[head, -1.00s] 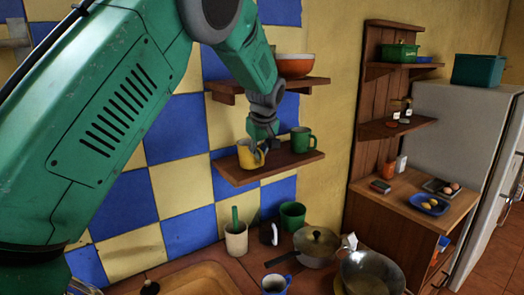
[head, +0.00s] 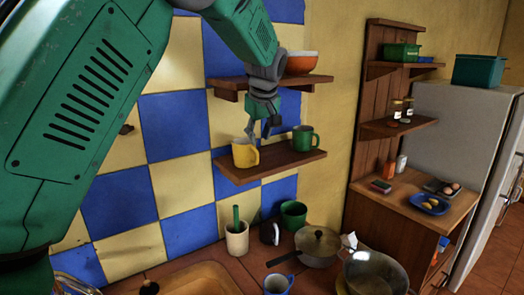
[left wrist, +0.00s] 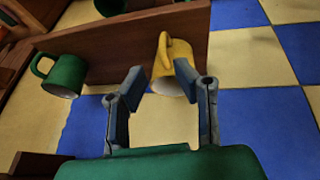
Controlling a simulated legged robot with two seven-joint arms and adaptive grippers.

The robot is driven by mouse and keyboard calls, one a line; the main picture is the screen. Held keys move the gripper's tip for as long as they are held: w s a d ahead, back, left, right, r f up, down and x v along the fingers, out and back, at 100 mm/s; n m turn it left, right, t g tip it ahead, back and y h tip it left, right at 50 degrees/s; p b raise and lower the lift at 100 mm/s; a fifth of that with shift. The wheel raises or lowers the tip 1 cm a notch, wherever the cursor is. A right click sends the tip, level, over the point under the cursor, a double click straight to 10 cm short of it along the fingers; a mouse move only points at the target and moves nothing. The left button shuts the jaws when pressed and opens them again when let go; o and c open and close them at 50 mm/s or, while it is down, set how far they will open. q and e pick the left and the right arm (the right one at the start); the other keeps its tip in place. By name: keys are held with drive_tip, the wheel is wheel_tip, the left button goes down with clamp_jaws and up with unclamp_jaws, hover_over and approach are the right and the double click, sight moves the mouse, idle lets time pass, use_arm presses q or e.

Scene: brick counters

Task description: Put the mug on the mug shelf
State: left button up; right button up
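A yellow mug (head: 245,154) stands upright on the left part of the lower wooden wall shelf (head: 275,166). A green mug (head: 303,138) stands on the same shelf to its right. My left gripper (head: 260,130) is above the shelf, just above and beside the yellow mug, empty. In the left wrist view, my left gripper's two fingers (left wrist: 160,75) are spread apart. The yellow mug (left wrist: 176,50) shows just past the fingertips, partly behind the right one. The green mug (left wrist: 65,76) shows at left in that view. My right gripper is not in view.
An upper shelf (head: 228,82) with an orange bowl (head: 301,63) is close to my left gripper.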

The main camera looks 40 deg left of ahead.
use_arm(q)
drive_tip(key=shift+v, duration=3)
drive_tip(key=shift+d+f, duration=0.1)
